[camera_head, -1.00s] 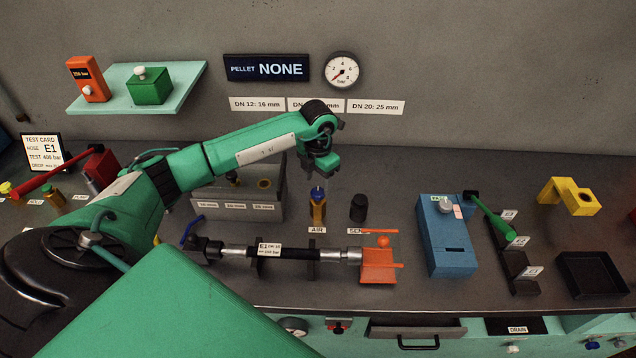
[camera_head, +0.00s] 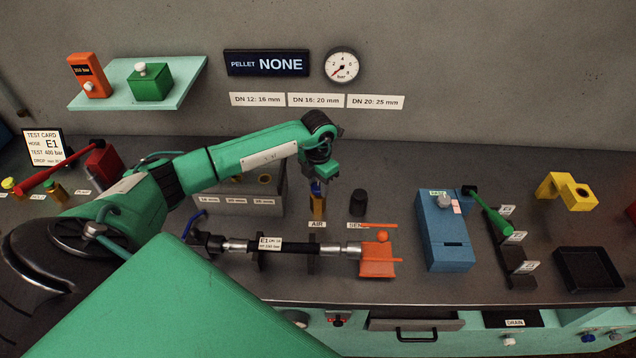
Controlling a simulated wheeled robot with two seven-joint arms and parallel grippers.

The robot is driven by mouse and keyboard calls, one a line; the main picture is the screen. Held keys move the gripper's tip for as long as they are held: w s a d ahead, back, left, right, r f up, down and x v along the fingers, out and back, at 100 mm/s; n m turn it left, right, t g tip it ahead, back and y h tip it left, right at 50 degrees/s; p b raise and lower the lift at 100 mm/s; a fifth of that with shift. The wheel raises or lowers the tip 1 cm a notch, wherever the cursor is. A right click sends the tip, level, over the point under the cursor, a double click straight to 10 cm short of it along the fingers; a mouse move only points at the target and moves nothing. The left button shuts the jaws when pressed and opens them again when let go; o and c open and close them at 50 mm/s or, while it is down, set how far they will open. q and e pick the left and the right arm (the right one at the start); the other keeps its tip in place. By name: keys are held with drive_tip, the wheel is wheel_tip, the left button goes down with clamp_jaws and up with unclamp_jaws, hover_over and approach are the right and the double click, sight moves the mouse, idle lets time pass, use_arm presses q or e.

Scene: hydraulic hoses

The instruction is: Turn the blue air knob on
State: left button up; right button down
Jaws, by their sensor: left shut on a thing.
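The air valve (camera_head: 317,203) has a brass body and stands on the bench behind the AIR label (camera_head: 317,224). A little of its blue knob (camera_head: 316,186) shows at the top. My left gripper (camera_head: 319,181) points down from above and is shut on the blue knob, hiding most of it. Which way the knob is turned cannot be seen. My right gripper is not in view.
A black knob (camera_head: 358,202) stands just right of the air valve. In front lies a hose (camera_head: 300,248) with an orange block (camera_head: 378,262) at its right end. A grey block (camera_head: 240,200) stands behind left. A blue box (camera_head: 443,235) is at right.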

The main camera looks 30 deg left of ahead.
sight(318, 186)
use_arm(q)
drive_tip(key=shift+f+m+b, duration=0.15)
drive_tip(key=shift+m+b, duration=0.25)
drive_tip(key=shift+b, duration=0.3)
drive_tip(key=m+b, duration=1.1)
drive_tip(key=b, duration=0.2)
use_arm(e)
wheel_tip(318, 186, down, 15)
use_arm(q)
drive_tip(key=m+b, duration=0.2)
drive_tip(key=shift+m, duration=0.3)
drive_tip(key=shift+r+m+b, duration=0.2)
drive_tip(key=shift+m+b, duration=1.2)
drive_tip(key=shift+m, duration=0.4)
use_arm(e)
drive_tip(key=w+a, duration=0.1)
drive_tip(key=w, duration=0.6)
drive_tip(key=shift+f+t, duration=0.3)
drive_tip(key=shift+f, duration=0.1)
use_arm(q)
drive_tip(key=o, duration=1)
wheel_tip(318, 186, up, 14)
drive_tip(key=b, duration=0.1)
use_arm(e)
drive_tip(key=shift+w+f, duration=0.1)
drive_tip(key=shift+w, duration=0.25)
